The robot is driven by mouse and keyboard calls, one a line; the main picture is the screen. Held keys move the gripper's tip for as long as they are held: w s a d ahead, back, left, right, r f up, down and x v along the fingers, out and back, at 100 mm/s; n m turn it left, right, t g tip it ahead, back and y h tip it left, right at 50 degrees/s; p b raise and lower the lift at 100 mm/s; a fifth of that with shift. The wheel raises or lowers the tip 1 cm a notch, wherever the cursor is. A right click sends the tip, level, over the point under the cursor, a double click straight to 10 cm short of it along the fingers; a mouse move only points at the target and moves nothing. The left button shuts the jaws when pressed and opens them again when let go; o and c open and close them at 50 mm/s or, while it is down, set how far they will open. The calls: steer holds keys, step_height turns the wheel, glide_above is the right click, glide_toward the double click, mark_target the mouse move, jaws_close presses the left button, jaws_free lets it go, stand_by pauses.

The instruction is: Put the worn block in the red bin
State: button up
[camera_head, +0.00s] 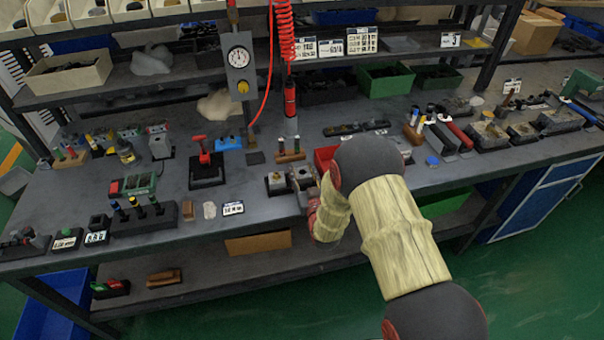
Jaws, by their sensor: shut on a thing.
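My gripper (307,196) is at the front middle of the workbench, partly hidden by my arm. It is shut on a small grey metal block (301,176), low over or at the bench top; I cannot tell whether the block touches the bench. Wear on the block is too small to make out. The red bin (325,157) is just behind and right of my gripper. My arm hides much of the bin, and its inside is hardly visible.
A red-handled press (205,165) and a rack of dark pegs (146,214) stand to the left. A wooden holder (291,152) and a hanging red tool (290,100) are behind. Several tools and trays crowd the right. A white label card (232,208) lies near the front edge.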

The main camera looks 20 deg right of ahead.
steer(key=shift+r, duration=0.1)
steer(key=o, duration=1)
steer(key=shift+f, duration=0.2)
steer(key=o, duration=0.5)
steer(key=shift+c, duration=0.2)
steer(key=shift+r+p, duration=0.1)
steer(key=shift+p, duration=0.25)
